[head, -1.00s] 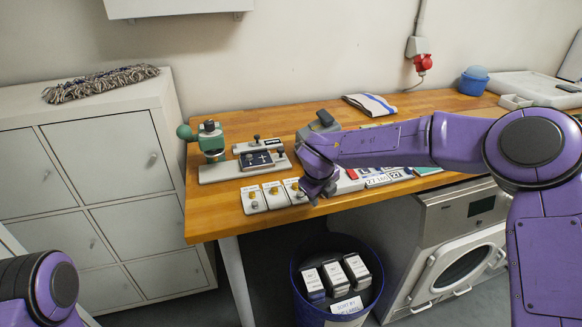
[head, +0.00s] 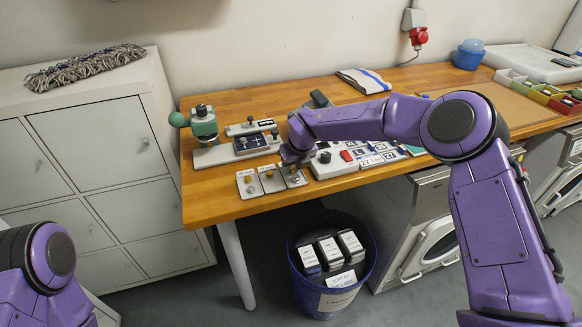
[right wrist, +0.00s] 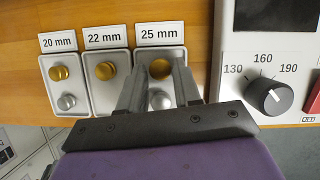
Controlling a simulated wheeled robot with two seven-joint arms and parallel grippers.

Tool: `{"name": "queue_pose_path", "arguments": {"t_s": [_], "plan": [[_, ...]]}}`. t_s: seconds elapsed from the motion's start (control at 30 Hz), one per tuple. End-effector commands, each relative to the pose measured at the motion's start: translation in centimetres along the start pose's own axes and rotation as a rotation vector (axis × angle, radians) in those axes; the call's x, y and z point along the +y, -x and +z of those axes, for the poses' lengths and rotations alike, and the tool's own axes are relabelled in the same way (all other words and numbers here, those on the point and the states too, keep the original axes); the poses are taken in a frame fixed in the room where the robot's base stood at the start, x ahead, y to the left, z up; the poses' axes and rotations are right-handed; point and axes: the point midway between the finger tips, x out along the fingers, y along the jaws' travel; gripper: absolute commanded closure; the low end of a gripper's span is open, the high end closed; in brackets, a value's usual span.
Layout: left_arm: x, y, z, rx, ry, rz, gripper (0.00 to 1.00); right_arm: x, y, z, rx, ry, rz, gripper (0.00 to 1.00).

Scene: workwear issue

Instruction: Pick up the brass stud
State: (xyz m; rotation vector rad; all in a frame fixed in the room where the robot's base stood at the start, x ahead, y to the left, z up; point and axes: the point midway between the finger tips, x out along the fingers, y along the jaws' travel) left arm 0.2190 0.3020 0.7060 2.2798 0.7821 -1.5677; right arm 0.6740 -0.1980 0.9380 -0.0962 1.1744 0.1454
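Three small trays stand in a row on the wooden bench. In the right wrist view they are labelled 20 mm, 22 mm and 25 mm. The silver stud (right wrist: 160,100) there is between the fingers, nearer the palm. In the head view my right gripper (head: 293,160) hangs over the rightmost tray. My left gripper is out of frame.
A control panel with a black dial (right wrist: 269,96) stands just right of the trays. A green-handled press (head: 203,125) and a grey fixture (head: 252,142) are behind them. A blue bin (head: 333,302) stands below the bench's front edge.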

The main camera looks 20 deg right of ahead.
Motion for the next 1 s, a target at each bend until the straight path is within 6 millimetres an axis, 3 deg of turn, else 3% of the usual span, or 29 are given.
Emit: {"name": "queue_pose_path", "arguments": {"t_s": [0.07,0.17,0.2,0.5,0.67,0.83,1.0], "plan": [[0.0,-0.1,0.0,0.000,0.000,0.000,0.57,0.0,0.0,0.0,0.000,0.000,0.000,0.67],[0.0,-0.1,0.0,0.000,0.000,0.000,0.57,0.0,0.0,0.0,0.000,0.001,0.000,0.96],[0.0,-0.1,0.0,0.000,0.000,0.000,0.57,0.0,0.0,0.0,0.000,0.001,0.000,1.00],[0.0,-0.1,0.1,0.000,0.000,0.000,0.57,0.0,0.1,0.0,0.000,0.001,0.000,1.00],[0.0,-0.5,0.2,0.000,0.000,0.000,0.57,0.0,1.3,0.6,-0.002,0.001,-0.001,1.00],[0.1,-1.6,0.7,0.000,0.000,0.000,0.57,0.0,5.2,2.2,-0.007,-0.001,0.000,1.00],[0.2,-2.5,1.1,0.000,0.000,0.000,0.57,0.0,11.9,5.0,-0.008,-0.002,0.000,1.00]]}}
